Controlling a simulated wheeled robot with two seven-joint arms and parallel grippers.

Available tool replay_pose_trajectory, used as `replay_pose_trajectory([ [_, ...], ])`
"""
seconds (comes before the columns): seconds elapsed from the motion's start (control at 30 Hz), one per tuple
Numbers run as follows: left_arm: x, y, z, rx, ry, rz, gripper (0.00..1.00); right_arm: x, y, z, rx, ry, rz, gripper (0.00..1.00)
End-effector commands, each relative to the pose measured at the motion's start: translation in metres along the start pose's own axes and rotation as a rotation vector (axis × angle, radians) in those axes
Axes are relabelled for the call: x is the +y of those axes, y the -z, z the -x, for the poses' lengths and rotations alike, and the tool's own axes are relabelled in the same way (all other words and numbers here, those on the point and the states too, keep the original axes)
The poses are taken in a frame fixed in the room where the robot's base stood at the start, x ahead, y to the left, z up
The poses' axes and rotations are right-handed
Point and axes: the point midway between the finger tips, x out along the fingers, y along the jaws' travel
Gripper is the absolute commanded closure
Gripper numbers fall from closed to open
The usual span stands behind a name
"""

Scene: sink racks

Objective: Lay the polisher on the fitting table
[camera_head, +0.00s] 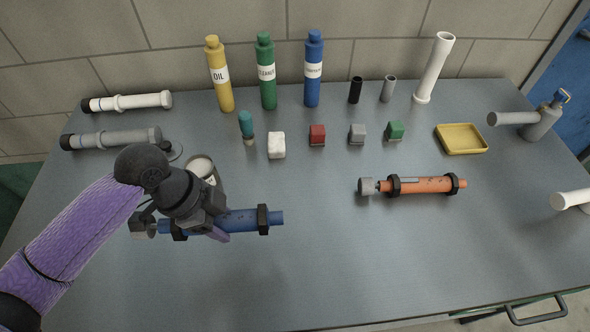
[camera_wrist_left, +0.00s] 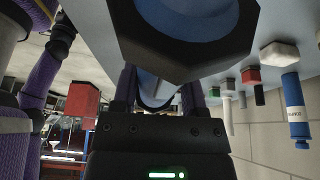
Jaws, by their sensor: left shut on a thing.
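My left gripper (camera_head: 205,226) is shut on a blue cylindrical tool (camera_head: 240,220) with black collars, possibly the polisher, at the left front of the grey table (camera_head: 350,265). I cannot tell if the tool touches the table. A similar orange tool (camera_head: 425,185) with a grey head lies on the table at the right. My right gripper is not in view.
Several bottles, small blocks and a yellow tray (camera_head: 461,139) line the back. Grey and white tubes (camera_head: 115,139) lie at the back left. The front middle of the table is clear.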

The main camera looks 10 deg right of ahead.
Motion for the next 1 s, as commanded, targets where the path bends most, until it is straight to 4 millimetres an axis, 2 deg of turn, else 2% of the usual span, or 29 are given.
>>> replay_pose_trajectory([
  [0.07, 0.0, -0.001, -0.003, 0.0, -0.002, -0.006, 1.0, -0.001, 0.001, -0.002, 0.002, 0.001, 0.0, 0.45],
  [0.3, 0.001, -0.022, -0.053, -0.001, -0.004, -0.002, 1.0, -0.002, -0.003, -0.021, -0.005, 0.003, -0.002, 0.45],
  [0.47, 0.0, -0.03, -0.071, -0.002, -0.002, -0.003, 1.0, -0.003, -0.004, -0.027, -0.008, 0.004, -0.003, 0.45],
  [0.6, 0.0, -0.039, -0.094, -0.001, -0.001, -0.002, 1.0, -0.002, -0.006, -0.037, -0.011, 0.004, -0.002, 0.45],
  [0.93, 0.0, -0.04, -0.096, -0.002, 0.001, -0.004, 1.0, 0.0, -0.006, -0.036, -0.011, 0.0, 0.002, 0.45],
  [0.97, 0.0, -0.041, -0.096, -0.003, 0.0, -0.004, 0.39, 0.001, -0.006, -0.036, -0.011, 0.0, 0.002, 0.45],
  [1.0, 0.0, -0.04, -0.095, -0.003, 0.0, -0.004, 0.3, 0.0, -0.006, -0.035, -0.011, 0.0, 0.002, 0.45],
])
